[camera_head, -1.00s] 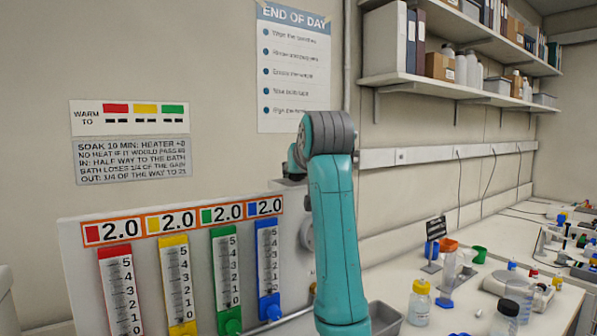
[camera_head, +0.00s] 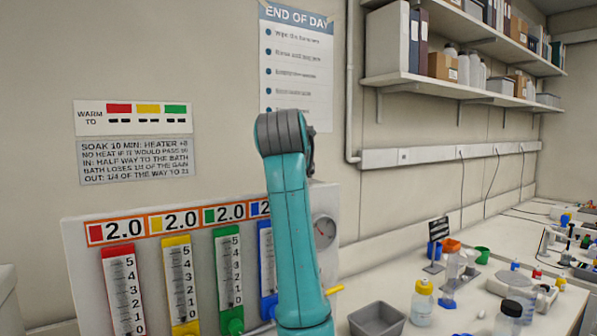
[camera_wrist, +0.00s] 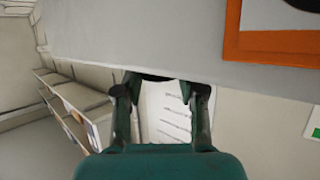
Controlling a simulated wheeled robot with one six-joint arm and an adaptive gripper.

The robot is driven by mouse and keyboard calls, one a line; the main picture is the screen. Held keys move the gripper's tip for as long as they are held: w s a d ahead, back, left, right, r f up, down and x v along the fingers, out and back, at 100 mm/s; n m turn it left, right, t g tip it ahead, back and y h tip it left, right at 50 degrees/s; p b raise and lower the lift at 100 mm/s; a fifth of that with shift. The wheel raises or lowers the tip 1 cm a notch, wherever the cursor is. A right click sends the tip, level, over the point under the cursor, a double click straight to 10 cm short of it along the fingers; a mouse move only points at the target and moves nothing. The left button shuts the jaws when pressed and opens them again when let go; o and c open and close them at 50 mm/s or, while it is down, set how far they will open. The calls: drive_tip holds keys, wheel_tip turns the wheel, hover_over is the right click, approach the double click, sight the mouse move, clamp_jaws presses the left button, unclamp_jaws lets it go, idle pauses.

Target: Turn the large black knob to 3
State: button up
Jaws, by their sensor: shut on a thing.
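In the wrist view my gripper (camera_wrist: 163,86) is closed around a dark, rounded piece (camera_wrist: 160,76) at the edge of the grey panel (camera_wrist: 130,35). It fits the large black knob, but only a sliver shows and no scale or pointer on it can be read. In the head view my teal arm stands in front of the panel's right part and hides my gripper and the knob. The panel (camera_head: 84,240) carries red, yellow, green and blue scale tubes; the red, yellow and green readouts show 2.0, while the blue one is mostly covered.
A round dial (camera_head: 324,231) and a yellow bar (camera_head: 334,290) sit right of my arm. A grey tray (camera_head: 377,320), a yellow-capped bottle (camera_head: 421,303) and other labware stand on the white bench. Shelves (camera_head: 455,85) hang above.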

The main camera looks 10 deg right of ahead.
drive_tip(key=o, duration=1.1)
drive_tip(key=shift+o, duration=0.2)
drive_tip(key=v, duration=1.2)
drive_tip(key=shift+a, duration=0.1)
